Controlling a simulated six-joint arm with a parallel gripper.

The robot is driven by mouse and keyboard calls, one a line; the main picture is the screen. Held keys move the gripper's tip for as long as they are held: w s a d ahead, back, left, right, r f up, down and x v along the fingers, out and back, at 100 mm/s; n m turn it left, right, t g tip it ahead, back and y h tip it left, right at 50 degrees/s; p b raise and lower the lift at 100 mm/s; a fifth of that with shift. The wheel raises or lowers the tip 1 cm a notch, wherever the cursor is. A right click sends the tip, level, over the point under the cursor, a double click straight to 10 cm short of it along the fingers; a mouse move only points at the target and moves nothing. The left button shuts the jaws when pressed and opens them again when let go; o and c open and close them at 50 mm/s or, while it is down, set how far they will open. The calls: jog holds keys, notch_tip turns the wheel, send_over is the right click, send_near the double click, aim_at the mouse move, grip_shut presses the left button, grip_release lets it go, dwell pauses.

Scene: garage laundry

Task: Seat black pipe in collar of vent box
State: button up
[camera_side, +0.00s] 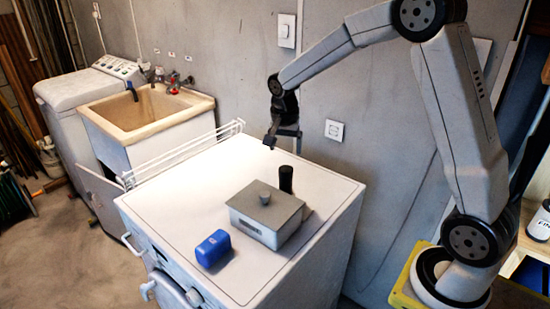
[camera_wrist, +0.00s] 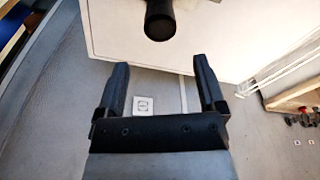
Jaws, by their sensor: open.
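The black pipe (camera_side: 286,179) stands upright on the white machine top, just behind the vent box; the box hides its foot in the side view. It also shows at the top edge of the wrist view (camera_wrist: 160,22), partly cut off. The vent box (camera_side: 262,232) is grey with a darker lid, and a short round grey collar (camera_side: 264,194) rises from the lid. My gripper (camera_side: 276,142) is open and empty, above and behind the pipe. In the wrist view my gripper (camera_wrist: 160,68) has its fingers apart, with the pipe beyond the tips and nothing between them.
A blue block-like object (camera_side: 213,248) lies on the white machine top (camera_side: 180,194), left of and in front of the box. A white wire rack (camera_side: 185,152) lines the machine's far left edge. A wall with a socket (camera_side: 334,130) stands close behind. The machine top's left part is clear.

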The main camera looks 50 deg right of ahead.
jog(key=shift+s, duration=0.1)
jog(key=s+a+f+n+t, duration=0.1)
jog(key=s+a+f+n, duration=0.1)
jog(key=s+a+n, duration=0.3)
jog(key=s+a+f+n+y, duration=0.1)
jog(key=s+a+n, duration=0.5)
jog(key=s, duration=0.6)
jog(key=shift+a+f+n+t+y, duration=0.3)
jog(key=shift+f+n+t, duration=0.1)
jog(key=shift+f+n, duration=0.55)
